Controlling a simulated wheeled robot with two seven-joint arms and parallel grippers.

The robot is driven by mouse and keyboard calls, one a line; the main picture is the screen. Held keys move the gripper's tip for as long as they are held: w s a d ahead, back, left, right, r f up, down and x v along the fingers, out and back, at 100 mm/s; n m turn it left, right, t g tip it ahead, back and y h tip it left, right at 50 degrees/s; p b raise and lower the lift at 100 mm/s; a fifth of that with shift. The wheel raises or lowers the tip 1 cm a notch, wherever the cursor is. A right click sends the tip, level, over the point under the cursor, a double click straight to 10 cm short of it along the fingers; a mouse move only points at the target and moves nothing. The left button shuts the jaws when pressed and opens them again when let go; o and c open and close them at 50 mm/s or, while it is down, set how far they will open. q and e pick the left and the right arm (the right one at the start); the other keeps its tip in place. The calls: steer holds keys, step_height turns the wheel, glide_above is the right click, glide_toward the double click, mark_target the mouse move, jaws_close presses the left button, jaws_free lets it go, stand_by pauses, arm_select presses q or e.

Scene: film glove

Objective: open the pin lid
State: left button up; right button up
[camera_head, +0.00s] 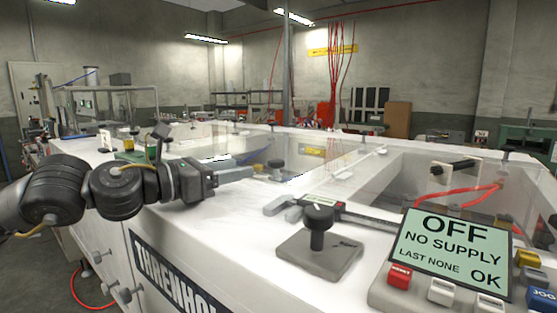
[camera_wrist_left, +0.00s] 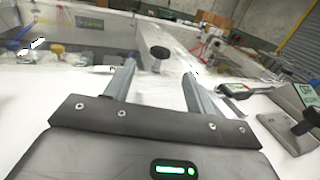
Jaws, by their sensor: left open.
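A clear lid (camera_head: 305,152) lies over an opening in the white bench top, with a dark knob (camera_head: 275,164) at its near edge. In the left wrist view the knob (camera_wrist_left: 159,53) stands ahead, between the fingers and beyond their tips. My left gripper (camera_head: 241,166) is open and empty, reaching in from the left with its fingers pointing toward the knob. In the left wrist view the left gripper (camera_wrist_left: 159,70) shows its two grey fingers spread apart. My right gripper is not in view.
A grey block with a black lever (camera_head: 317,228) stands in front of a caliper-like tool (camera_head: 330,210). A control panel (camera_head: 445,255) reading OFF, NO SUPPLY is at the right. Red cable (camera_head: 450,196) lies behind it. The white bench top (camera_head: 205,225) below my gripper is clear.

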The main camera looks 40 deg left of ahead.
mark_target(276, 160)
arm_select(q)
steer(key=shift+w+d+r, duration=0.1)
steer(key=shift+w, duration=0.05)
steer(key=p+x, duration=0.2)
steer(key=x, duration=0.3)
steer(key=shift+d+r, duration=0.1)
steer(key=p+x, duration=0.1)
steer(key=x, duration=0.3)
steer(key=shift+w, duration=0.8)
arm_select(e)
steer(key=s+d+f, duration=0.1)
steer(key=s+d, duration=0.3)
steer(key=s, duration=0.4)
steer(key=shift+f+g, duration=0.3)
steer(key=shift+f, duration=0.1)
arm_select(q)
steer(key=shift+d, duration=0.1)
jaws_close()
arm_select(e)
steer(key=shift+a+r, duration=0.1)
